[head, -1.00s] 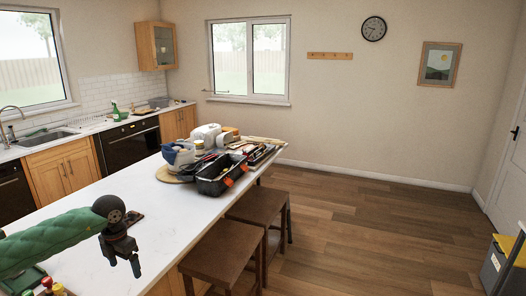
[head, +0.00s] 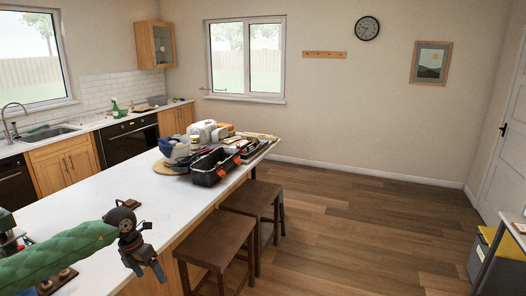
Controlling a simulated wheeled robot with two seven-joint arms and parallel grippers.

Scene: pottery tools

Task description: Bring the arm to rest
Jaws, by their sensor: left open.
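My left arm, in a green quilted sleeve, comes in from the lower left of the head view. My left gripper (head: 147,270) is open, with nothing between its fingers. It hangs near the front edge of the white counter (head: 128,207). The pottery things stand well beyond it at the far end of the counter: a black tool tray (head: 207,177) and a white container (head: 203,130) among them. My right gripper is not in view.
Two brown stools (head: 215,247) stand along the counter's right side. A grey bin with a yellow top (head: 482,262) is at the lower right, by a white door (head: 503,150). The wooden floor (head: 350,215) between is clear.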

